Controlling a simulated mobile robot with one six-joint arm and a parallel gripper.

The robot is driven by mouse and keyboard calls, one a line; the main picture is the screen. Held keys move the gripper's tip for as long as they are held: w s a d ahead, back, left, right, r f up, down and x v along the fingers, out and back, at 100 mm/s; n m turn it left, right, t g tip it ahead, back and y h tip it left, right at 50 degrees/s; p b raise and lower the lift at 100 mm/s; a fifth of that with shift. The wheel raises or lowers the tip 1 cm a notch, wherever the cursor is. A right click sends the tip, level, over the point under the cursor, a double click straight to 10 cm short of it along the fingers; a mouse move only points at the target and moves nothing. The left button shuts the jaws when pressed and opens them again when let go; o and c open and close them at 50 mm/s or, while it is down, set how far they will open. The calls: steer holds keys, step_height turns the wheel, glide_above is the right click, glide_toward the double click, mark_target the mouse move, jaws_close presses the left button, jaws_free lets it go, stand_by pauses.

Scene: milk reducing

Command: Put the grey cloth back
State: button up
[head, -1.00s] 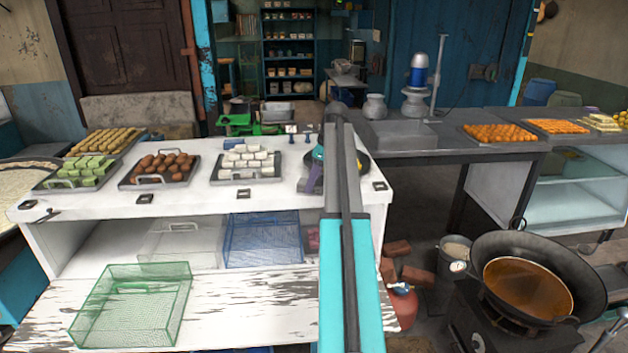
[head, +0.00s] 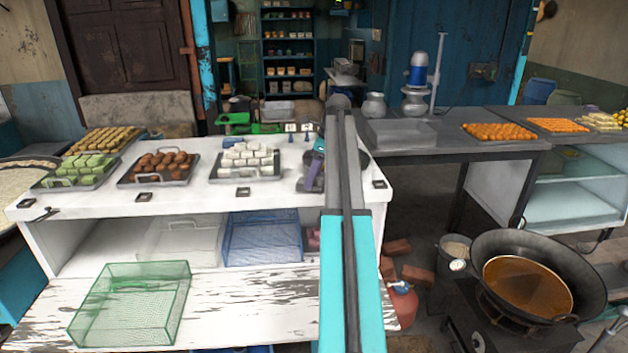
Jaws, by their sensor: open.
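I cannot make out a grey cloth in the head view.
Trays of white sweets (head: 247,160), brown sweets (head: 160,168) and green sweets (head: 82,172) stand on the counter. A green wire basket (head: 130,303) and a blue basket (head: 262,240) are below. A wok of oil (head: 500,246) stands at right, by a grey table (head: 460,152).

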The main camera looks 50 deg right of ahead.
steer(key=b+v, duration=0.2)
steer(key=v, duration=0.8)
steer(key=shift+b, duration=0.3)
stand_by(0.4)
